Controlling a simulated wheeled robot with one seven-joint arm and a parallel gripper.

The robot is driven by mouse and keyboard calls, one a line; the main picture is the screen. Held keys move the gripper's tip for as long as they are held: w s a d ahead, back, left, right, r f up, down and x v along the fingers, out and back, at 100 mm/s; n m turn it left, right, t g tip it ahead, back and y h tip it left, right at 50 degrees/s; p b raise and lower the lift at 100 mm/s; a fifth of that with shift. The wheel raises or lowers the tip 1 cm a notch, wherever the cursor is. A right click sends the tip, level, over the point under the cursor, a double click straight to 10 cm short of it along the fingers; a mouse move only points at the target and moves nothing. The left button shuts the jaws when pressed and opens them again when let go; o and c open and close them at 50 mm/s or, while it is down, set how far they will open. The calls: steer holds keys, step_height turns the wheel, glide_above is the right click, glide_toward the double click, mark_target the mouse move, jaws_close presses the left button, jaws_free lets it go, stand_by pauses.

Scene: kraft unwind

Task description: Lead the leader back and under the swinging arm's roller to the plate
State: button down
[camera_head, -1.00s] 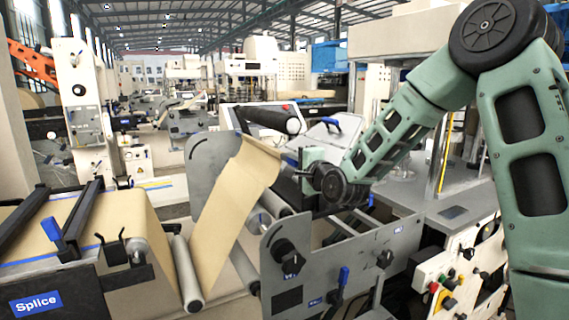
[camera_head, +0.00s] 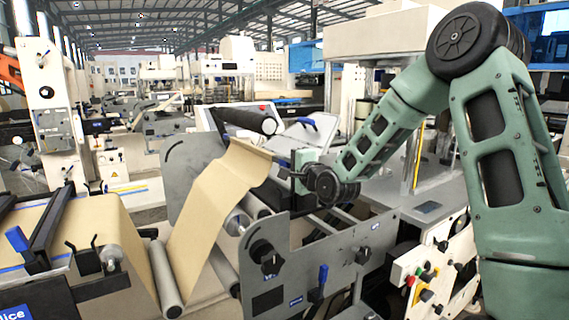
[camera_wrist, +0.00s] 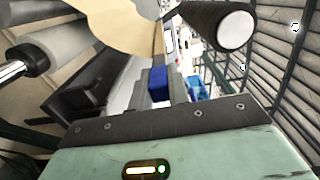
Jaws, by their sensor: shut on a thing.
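The leader is a tan kraft paper web (camera_head: 212,205) that rises from a low grey roller (camera_head: 166,280) and bends over toward my gripper. In the wrist view the paper (camera_wrist: 118,22) reaches the jaws from above. My gripper (camera_head: 283,168) is shut on the paper's end, above the grey side plate; its jaws (camera_wrist: 158,88) show close together in the wrist view. A dark roller with a pale end (camera_head: 268,125) lies just behind and above the paper; it also shows in the wrist view (camera_wrist: 235,30). I cannot tell whether this is the swinging arm's roller.
The splice table (camera_head: 20,232) with a blue-handled clamp stands at the left. A grey side plate with black knobs (camera_head: 300,265) stands in front of the web. A control panel with buttons (camera_head: 425,275) is at the lower right. Another roller (camera_wrist: 60,45) shows in the wrist view.

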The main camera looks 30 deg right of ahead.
steer(key=f+b, duration=0.1)
steer(key=d+f, duration=0.1)
steer(key=f, duration=0.1)
steer(key=d+f+b, duration=0.1)
steer(key=f, duration=0.1)
steer(key=shift+d+b, duration=0.1)
steer(key=shift+b, duration=0.25)
steer(key=shift+f+b, duration=0.2)
steer(key=shift+b, duration=0.1)
stand_by(0.8)
steer(key=shift+f+b, duration=0.9)
steer(key=shift+f, duration=0.4)
steer(key=shift+f+b, duration=1.1)
steer(key=shift+f, duration=0.6)
steer(key=c, duration=1.3)
jaws_free()
steer(key=shift+o, duration=0.2)
